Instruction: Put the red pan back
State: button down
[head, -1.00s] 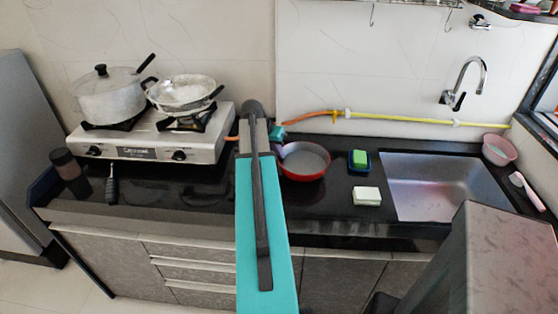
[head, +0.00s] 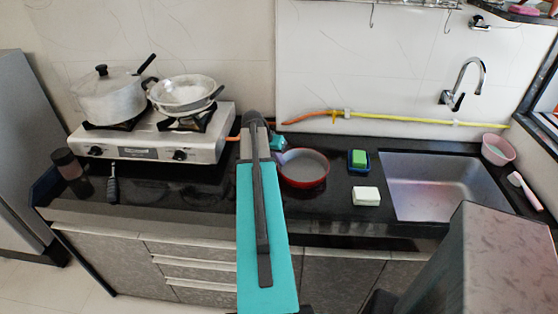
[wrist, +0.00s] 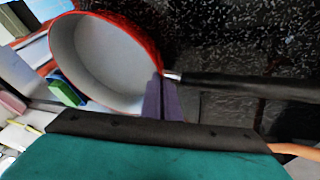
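The red pan (head: 304,169), with a pale inside, is at the counter right of the stove. It also fills the upper left of the wrist view (wrist: 100,60), where its black handle (wrist: 240,86) runs right. My gripper (head: 279,147) is at the pan's left side, partly behind my arm in the head view. In the wrist view its fingers (wrist: 161,98) are close together at the handle's root by the rim, and it appears shut on the pan there. The handle is hidden in the head view. I cannot tell whether the pan's base touches the counter.
The stove (head: 155,137) at left bears a lidded pot (head: 108,101) and a pale pan (head: 183,95). A green sponge (head: 359,158) and a white block (head: 366,196) lie right of the red pan, before the sink (head: 436,185). A yellow hose (head: 400,117) runs behind.

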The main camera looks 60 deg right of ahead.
jog(key=shift+f, duration=0.1)
jog(key=c, duration=2)
grip_release()
jog(key=shift+b+v, duration=1.15)
jog(key=shift+v, duration=5)
jog(key=shift+s+d, duration=0.1)
jog(key=shift+d, duration=0.05)
